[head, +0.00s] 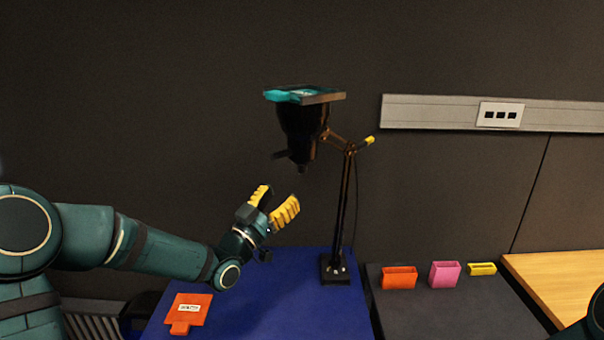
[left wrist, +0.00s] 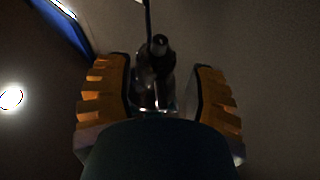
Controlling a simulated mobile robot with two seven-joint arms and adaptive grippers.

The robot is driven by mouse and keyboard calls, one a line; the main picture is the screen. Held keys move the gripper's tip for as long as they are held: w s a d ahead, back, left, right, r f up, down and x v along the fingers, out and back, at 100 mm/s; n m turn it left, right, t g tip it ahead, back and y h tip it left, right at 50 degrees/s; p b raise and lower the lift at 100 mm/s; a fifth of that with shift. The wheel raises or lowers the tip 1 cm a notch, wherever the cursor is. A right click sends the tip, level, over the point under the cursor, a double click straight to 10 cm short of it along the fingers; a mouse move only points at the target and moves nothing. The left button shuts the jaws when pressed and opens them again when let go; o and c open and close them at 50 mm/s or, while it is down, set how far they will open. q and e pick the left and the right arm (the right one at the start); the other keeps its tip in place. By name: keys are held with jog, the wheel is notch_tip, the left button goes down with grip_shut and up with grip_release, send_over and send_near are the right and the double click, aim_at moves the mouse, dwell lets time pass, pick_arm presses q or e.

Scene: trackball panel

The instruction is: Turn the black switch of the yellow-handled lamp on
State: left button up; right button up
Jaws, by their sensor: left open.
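The black lamp (head: 303,122) stands upright on the blue table, on a square black base (head: 335,270) with a thin post. A small yellow handle (head: 370,140) sticks out to the right from its arm joint. In the left wrist view, a dark knobbed part (left wrist: 159,44) shows beyond and between the open yellow fingers. My right gripper is not in view.
A teal and grey flat piece (head: 310,95) lies atop the lamp head. An orange tag-shaped piece (head: 188,311) lies on the blue table (head: 270,310). Orange (head: 399,278), pink (head: 444,274) and yellow (head: 482,269) holders stand on the grey surface at right. A dark wall stands behind.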

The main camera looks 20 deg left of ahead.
aim_at(301, 173)
pick_arm(q)
jog(key=x, duration=0.8)
jog(key=shift+w+r+p, duration=0.1)
jog(key=shift+p, duration=0.2)
grip_shut()
